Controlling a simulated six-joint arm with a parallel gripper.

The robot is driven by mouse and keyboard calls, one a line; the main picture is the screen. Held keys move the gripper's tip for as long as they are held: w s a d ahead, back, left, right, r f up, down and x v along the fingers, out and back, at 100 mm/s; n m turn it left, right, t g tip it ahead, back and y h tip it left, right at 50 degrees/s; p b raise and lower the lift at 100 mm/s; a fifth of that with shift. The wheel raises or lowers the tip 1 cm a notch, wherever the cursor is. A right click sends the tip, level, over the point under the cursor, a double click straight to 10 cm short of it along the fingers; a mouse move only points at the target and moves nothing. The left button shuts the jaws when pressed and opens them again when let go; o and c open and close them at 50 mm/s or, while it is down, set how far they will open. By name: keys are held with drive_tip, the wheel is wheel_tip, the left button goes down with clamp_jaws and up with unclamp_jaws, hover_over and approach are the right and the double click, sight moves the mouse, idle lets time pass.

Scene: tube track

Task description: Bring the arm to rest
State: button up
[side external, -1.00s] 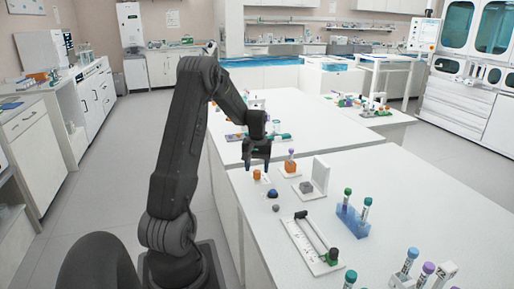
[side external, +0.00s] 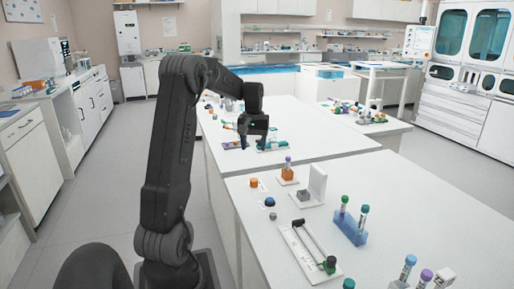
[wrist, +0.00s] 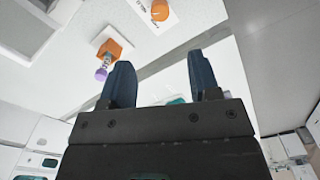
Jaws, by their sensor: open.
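My gripper (side external: 254,142) is open and empty in the side external view. It hangs in the air above the table, near the gap between the near and far tabletops. In the wrist view its two dark fingers (wrist: 160,82) stand apart with nothing between them. My arm is raised and bent at the elbow. An orange block holding a purple-capped tube (side external: 288,170) stands on the near table, below and right of my gripper. The orange block also shows left of the fingers in the wrist view (wrist: 117,47).
On the near white table (side external: 440,215) are an orange cap (side external: 253,183), a blue cap (side external: 270,202), a white tube track (side external: 308,250), a blue rack (side external: 350,226) with two tubes, and a white upright stand (side external: 317,182). More tubes stand at the front right. The far table holds small items.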

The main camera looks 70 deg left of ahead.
drive_tip(key=w+d+r+m+t+y, duration=0.1)
drive_tip(key=d+r+m, duration=0.25)
drive_tip(key=d, duration=0.85)
drive_tip(key=w+d+r+m+t, duration=0.1)
drive_tip(key=d+r+m, duration=0.25)
drive_tip(key=d, duration=0.85)
drive_tip(key=s+d+f+m+t+h, duration=0.1)
drive_tip(key=s+d+m+t, duration=0.2)
drive_tip(key=s+d, duration=0.8)
drive_tip(key=d+m, duration=0.2)
drive_tip(key=d, duration=0.2)
drive_tip(key=shift+f+m+t, duration=0.3)
drive_tip(key=shift+m, duration=0.1)
drive_tip(key=shift+w, duration=0.1)
drive_tip(key=shift+c, duration=0.5)
